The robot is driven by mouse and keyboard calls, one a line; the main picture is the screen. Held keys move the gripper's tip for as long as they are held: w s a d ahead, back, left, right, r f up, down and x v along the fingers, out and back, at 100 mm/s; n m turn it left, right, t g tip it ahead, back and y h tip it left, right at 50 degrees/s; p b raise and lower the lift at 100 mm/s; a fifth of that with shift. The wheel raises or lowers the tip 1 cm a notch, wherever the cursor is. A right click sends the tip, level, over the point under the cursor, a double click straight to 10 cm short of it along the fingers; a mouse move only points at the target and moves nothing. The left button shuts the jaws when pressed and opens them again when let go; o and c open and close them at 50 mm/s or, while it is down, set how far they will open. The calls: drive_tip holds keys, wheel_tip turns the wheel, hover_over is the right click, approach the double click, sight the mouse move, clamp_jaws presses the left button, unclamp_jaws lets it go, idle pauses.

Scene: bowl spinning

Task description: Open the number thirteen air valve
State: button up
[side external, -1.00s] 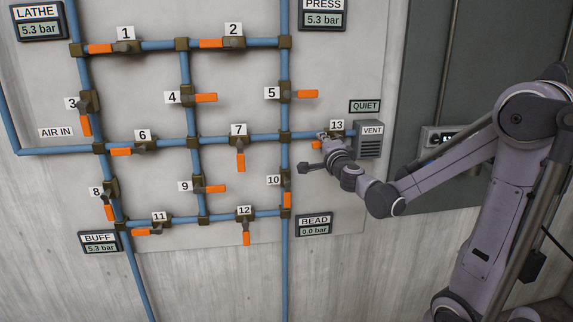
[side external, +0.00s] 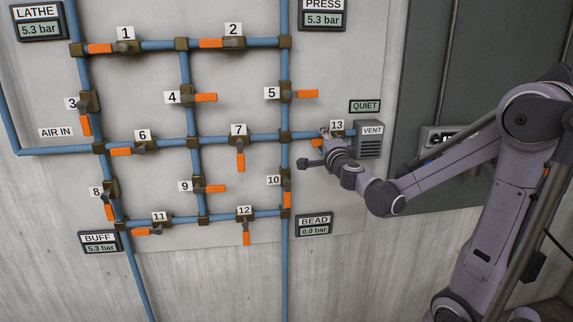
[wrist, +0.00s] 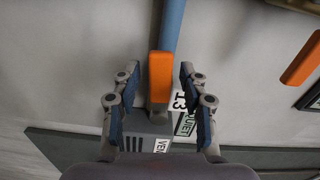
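Valve thirteen's orange handle (wrist: 160,78) lies in line with the blue pipe (wrist: 172,25) in the wrist view. My gripper (wrist: 158,82) is open, with one finger on each side of the handle and visible gaps between. The number 13 label (wrist: 180,101) shows by the right finger. In the side view, my gripper (side external: 325,135) is at valve thirteen, left of the vent box (side external: 369,142), and hides most of the valve. The 13 label (side external: 337,125) is just above it.
The BEAD gauge (side external: 314,225) reads 0.0 bar; LATHE (side external: 39,22), PRESS (side external: 322,13) and BUFF (side external: 99,242) read 5.3 bar. A QUIET sign (side external: 365,106) is above the vent. Valve ten's handle (side external: 287,199) is below left of my gripper.

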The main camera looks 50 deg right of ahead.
drive_tip(key=v, duration=1.2)
idle(0.3)
